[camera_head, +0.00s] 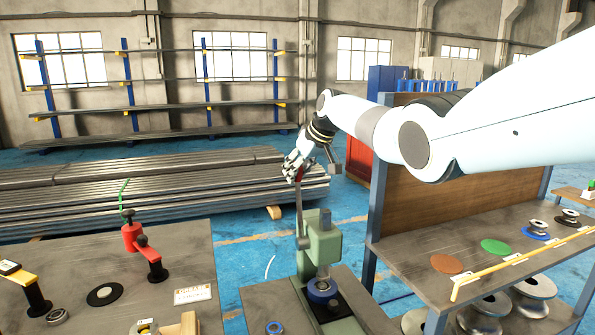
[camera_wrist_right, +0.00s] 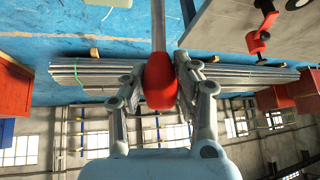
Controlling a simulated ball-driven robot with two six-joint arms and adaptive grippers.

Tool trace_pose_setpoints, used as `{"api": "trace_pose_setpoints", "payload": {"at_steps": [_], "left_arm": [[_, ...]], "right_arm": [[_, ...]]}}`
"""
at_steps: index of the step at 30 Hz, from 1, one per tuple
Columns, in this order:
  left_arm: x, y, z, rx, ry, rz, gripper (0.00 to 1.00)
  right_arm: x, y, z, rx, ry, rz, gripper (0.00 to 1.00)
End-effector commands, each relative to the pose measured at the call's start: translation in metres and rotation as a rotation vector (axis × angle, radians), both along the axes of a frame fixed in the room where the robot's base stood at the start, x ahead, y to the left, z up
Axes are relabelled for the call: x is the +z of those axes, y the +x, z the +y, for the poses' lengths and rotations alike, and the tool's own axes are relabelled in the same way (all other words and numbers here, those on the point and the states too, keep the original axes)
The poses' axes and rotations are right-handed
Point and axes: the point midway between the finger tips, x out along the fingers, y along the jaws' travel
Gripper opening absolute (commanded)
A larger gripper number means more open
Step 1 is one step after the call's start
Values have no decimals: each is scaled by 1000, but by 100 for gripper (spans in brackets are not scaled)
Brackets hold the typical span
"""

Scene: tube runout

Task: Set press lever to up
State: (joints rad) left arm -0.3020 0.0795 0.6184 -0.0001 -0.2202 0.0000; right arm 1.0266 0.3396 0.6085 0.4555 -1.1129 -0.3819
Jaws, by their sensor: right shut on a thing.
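The green press (camera_head: 323,243) stands on a low bench at the bottom centre of the head view. Its grey lever (camera_head: 299,212) points up, nearly upright, on the left side of the press. The red knob at the lever's top is mostly hidden by my right gripper (camera_head: 296,171) in the head view. In the right wrist view the red knob (camera_wrist_right: 159,85) sits between the two fingers, with the grey rod (camera_wrist_right: 158,25) running away from it. My right gripper is shut on this knob. My left gripper is not in view.
A blue round part (camera_head: 322,290) sits under the press head. A left table (camera_head: 190,258) holds a red clamp (camera_head: 150,257) and small parts. A shelf unit (camera_head: 400,250) with spools and coloured discs stands to the right. Metal bar stacks (camera_head: 150,195) lie behind.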

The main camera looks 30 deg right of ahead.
Motion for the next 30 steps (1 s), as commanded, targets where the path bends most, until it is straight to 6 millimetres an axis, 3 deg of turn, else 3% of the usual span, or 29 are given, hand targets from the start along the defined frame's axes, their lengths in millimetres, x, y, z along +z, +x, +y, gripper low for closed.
{"api": "trace_pose_setpoints", "payload": {"at_steps": [2, 3, 8, 20, 26, 30], "left_arm": [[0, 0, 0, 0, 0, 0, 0], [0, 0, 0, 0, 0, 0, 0], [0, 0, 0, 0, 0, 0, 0], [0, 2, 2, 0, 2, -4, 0], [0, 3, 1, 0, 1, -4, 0], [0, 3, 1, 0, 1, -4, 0]], "right_arm": [[2, 2, -1, -2, -1, -7, 0], [2, 1, -1, -1, -2, -7, 33], [2, 1, 0, -1, -1, -5, 52], [6, -2, -2, -1, -1, -5, 52], [25, -16, -4, 1, -5, -6, 52], [48, -32, -7, 0, -4, -7, 52]]}}
